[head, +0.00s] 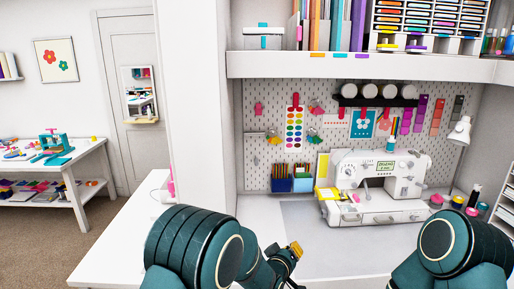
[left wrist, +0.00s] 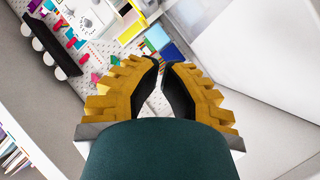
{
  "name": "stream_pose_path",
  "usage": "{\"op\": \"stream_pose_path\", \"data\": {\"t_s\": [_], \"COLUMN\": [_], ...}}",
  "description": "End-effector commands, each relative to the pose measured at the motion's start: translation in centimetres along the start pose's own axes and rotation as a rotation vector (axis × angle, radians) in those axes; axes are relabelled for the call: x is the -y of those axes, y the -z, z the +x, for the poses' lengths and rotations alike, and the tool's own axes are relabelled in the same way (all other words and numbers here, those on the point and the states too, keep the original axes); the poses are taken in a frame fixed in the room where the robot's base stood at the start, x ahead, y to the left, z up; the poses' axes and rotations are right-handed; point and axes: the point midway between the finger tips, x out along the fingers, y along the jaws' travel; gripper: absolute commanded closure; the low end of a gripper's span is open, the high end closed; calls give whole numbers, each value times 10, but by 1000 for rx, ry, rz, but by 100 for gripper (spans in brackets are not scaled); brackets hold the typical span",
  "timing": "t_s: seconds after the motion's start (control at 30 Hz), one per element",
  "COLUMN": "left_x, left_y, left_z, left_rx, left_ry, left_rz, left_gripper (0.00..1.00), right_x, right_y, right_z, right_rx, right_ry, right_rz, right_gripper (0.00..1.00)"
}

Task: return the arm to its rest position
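My left arm comes in at the bottom of the head view, with a dark green rounded link in front. Its left gripper (head: 294,251) shows small, with yellow fingers, above the white desk's front area. In the left wrist view the gripper's two yellow, ridged fingers with black inner pads (left wrist: 162,66) come close together at the tips. Only a thin gap shows, with nothing held between them. My right arm shows as a dark green link at the bottom right of the head view. Its gripper is out of view.
A white desk (head: 262,214) bears a sewing machine (head: 372,187), a yellow box, and blue and teal pen holders (head: 292,182). A pegboard (head: 262,103) and shelf stand behind. A craft table (head: 87,161) is at the far left. The desk's grey mat (head: 318,234) is clear.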

Motion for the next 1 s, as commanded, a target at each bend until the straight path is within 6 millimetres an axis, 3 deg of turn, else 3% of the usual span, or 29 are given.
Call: {"op": "stream_pose_path", "data": {"t_s": [0.03,0.2,0.4,0.5,0.6,0.73,0.83,1.0], "left_x": [38,140,237,269,287,295,296,295], "left_y": [-11,-56,-122,-158,-189,-217,-227,-230], "left_z": [-8,-49,-124,-170,-213,-254,-272,-278], "left_rx": [31,180,418,556,686,808,859,880], "left_ry": [66,260,438,491,515,515,508,504], "left_rz": [3,30,39,34,24,12,8,8], "left_gripper": [100,100,100,100,100,100,100,100], "right_x": [-3,-8,-16,-20,-24,-26,-27,-27], "right_y": [-2,-6,-10,-13,-15,-17,-18,-18], "right_z": [8,25,47,58,68,76,79,78], "right_rx": [2,7,12,15,18,20,21,21], "right_ry": [0,-2,-5,-6,-8,-9,-9,-9], "right_rz": [-1,-3,-4,-4,-5,-6,-6,-7], "right_gripper": [53,53,53,53,53,53,53,53]}}
